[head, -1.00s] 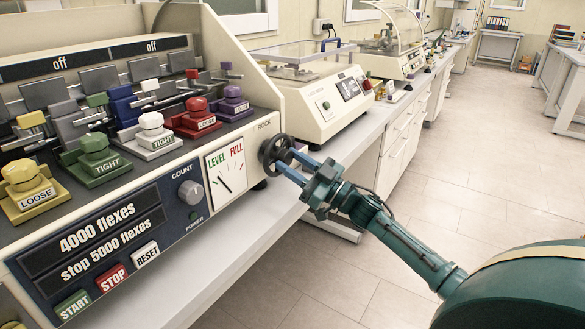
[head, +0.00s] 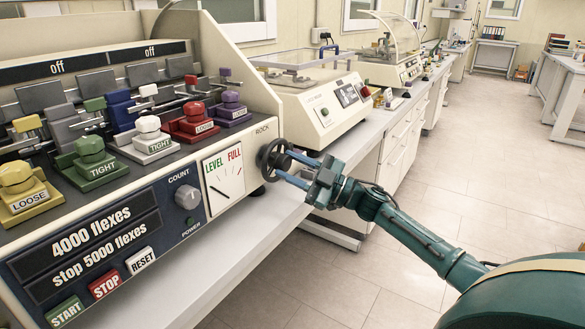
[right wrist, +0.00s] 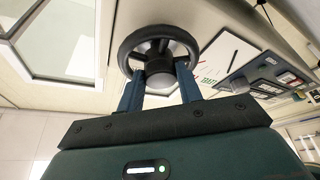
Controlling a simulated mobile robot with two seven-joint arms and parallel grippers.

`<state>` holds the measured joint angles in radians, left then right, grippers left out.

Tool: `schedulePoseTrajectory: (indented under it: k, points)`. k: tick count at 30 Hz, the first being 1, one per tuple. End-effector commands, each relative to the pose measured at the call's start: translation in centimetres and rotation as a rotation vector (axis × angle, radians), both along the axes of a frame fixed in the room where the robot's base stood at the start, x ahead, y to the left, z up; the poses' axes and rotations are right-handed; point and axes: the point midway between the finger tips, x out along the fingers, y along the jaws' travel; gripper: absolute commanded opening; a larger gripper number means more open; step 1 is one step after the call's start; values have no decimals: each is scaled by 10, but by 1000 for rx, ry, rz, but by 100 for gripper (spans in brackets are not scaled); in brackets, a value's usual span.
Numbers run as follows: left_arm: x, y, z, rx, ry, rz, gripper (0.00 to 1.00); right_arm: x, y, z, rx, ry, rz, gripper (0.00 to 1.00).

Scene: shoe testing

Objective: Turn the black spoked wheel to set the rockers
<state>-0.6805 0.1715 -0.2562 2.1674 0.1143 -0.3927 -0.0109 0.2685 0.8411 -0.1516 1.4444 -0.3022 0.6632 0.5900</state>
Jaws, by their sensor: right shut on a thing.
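The black spoked wheel (head: 263,157) sits on the right end of the cream machine (head: 269,106), below the word ROCK. It also shows in the right wrist view (right wrist: 127,59). My right gripper (head: 286,167) is shut on the wheel, its two blue fingers reaching the wheel from the right. In the right wrist view the fingers (right wrist: 160,82) stand either side of the grey hub. The gauge (head: 224,180) marked LEVEL and FULL has its needle slanting up to the left. The rockers (head: 88,94) are grey plates behind coloured clamps. My left gripper is out of view.
The front panel (head: 100,235) reads 4000 flexes, with START, STOP and RESET buttons below. A second cream machine (head: 325,108) stands behind on the bench (head: 245,225). The floor (head: 480,170) to the right is clear.

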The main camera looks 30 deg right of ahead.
Motion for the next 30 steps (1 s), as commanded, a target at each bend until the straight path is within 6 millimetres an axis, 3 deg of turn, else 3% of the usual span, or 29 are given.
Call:
schedulePoseTrajectory:
  k: [6,7,14,23,30]
  points:
    - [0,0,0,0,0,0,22,0,0,0,0,1,-1,13]
    - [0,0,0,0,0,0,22,0,0,0,0,1,-1,38]
    - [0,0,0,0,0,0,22,0,0,0,0,1,0,57]
    - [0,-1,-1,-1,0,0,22,-2,-2,-2,1,2,0,57]
    - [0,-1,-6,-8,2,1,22,-28,-21,-15,-1,7,-1,57]
